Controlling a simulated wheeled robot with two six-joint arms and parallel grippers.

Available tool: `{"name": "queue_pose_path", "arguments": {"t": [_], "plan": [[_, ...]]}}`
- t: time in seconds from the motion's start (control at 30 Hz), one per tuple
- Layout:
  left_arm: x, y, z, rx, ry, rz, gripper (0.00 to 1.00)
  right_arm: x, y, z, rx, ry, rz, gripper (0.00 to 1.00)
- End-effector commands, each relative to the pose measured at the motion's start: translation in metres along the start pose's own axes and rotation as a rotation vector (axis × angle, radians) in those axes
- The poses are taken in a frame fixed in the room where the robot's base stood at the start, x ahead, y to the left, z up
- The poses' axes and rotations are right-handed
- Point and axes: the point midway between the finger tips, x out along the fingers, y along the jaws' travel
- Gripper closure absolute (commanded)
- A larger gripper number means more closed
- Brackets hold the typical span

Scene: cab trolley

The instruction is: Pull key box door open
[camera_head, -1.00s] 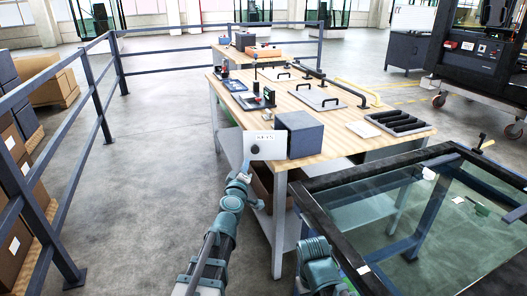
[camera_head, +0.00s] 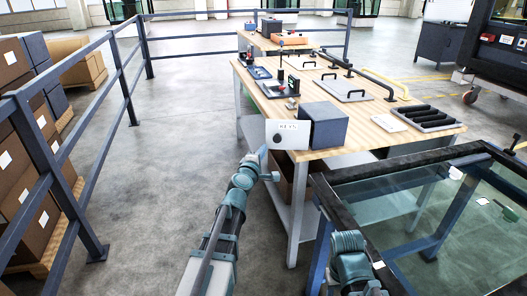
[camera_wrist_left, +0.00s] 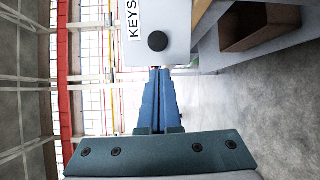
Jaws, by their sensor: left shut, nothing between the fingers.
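The key box (camera_head: 328,128) is a dark blue-grey box on the near end of the wooden table. Its white door (camera_head: 296,136), marked KEYS, stands swung out to the left of the box, outer face towards me. A round dark knob (camera_head: 277,139) is on it; the knob also shows in the left wrist view (camera_wrist_left: 157,41). My left gripper (camera_head: 263,152) is shut and empty, just below and left of the knob. In the left wrist view its blue fingers (camera_wrist_left: 160,72) end at the door's lower edge; I cannot tell whether they touch. My right gripper is out of view.
The wooden table (camera_head: 300,107) carries trays and panels with handles. A glass-topped dark frame (camera_head: 440,215) stands at the right. A railing (camera_head: 72,160) with stacked boxes behind it runs along the left. The floor between railing and table is clear.

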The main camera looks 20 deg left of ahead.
Motion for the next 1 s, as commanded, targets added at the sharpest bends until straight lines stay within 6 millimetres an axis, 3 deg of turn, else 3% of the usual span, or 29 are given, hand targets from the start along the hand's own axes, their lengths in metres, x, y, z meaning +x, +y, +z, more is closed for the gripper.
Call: {"name": "queue_pose_path", "arguments": {"t": [0.43, 1.0], "plan": [[0.076, 0.000, -0.001, 0.000, 0.000, 0.000, 1.00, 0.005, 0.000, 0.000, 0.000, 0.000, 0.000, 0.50], [0.078, 0.000, 0.001, 0.001, 0.000, 0.000, 1.00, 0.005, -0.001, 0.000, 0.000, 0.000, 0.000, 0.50]]}}
